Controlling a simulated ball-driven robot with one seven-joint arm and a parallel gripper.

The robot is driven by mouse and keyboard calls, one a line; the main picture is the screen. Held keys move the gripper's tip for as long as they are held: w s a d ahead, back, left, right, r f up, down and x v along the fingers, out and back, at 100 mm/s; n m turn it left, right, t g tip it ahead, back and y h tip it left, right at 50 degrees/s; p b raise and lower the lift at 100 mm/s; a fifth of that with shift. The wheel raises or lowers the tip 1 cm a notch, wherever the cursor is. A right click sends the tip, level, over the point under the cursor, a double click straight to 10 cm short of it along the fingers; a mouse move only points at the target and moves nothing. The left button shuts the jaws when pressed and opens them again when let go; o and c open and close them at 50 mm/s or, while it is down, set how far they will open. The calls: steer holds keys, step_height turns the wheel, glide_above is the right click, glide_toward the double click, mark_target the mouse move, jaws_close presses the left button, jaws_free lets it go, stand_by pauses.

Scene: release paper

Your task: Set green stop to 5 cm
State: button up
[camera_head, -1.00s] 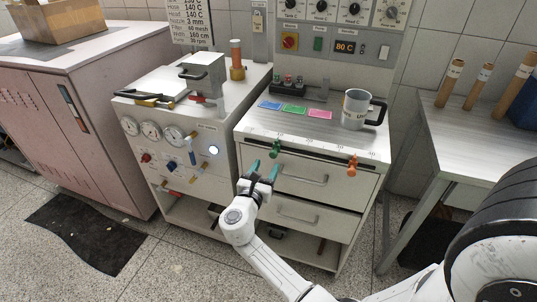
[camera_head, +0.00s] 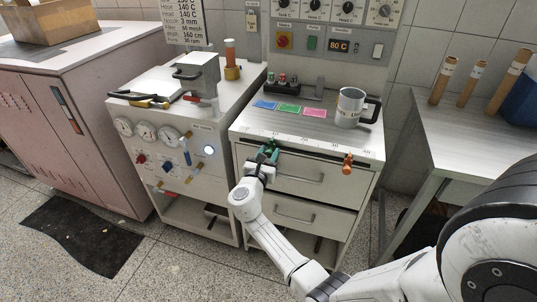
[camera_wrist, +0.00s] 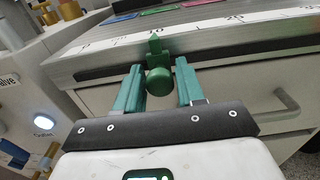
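The green stop (camera_head: 271,146) sits on the front rail of the bench, at the left part of the white ruler strip (camera_head: 330,146). My gripper (camera_head: 266,157) reaches up to the stop from the front. In the wrist view my gripper (camera_wrist: 160,68) is open, with one teal finger on each side of the knob and visible gaps to both.
An orange stop (camera_head: 347,163) sits further right on the same rail. A mug (camera_head: 350,107) and blue, green and pink cards lie on the bench top. Drawers with handles (camera_head: 300,177) are below the rail. A gauge cabinet (camera_head: 165,150) stands to the left.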

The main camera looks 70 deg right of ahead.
jaws_close()
steer(key=w+b, duration=0.1)
steer(key=w, duration=0.1)
steer(key=w+b, duration=0.1)
steer(key=w, duration=0.1)
steer(key=shift+w+a+f, duration=0.15)
steer(key=shift+a, duration=0.05)
steer(key=shift+w, duration=0.4)
steer(key=shift+o, duration=1.6)
jaws_free()
